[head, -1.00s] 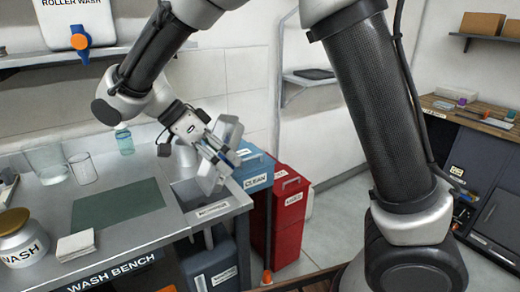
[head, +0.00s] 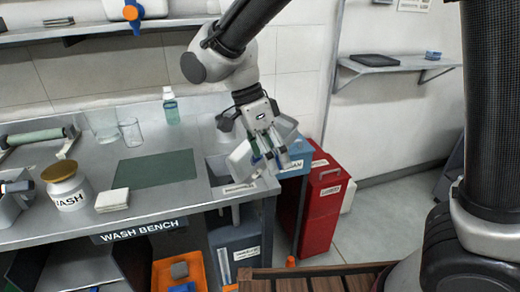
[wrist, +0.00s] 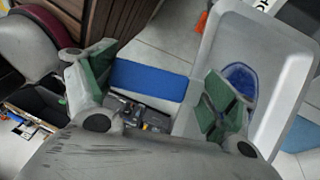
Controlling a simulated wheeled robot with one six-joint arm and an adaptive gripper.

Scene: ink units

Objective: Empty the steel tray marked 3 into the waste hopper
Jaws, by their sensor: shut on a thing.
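My gripper (head: 268,150) holds a pale grey steel tray (head: 241,162) over the right end of the wash bench. In the wrist view a blue bar (wrist: 148,80) lies between the green-padded fingertips, and the tray (wrist: 290,85) extends to the right. The tray looks tilted. A blue patch (wrist: 238,78) shows inside it, partly hidden by a finger. No number is readable. A grey open-topped box (head: 212,172), apparently the waste hopper, is set at the bench end below the tray. Its front label is too small to read, and its inside is mostly hidden.
A red bin (head: 325,212) and a blue bin (head: 293,163) stand right of the bench. Left of the box are a green mat (head: 155,168), white cloths (head: 112,200), a WASH jar (head: 67,186) and glass beakers (head: 131,131). An orange crate (head: 180,270) is below.

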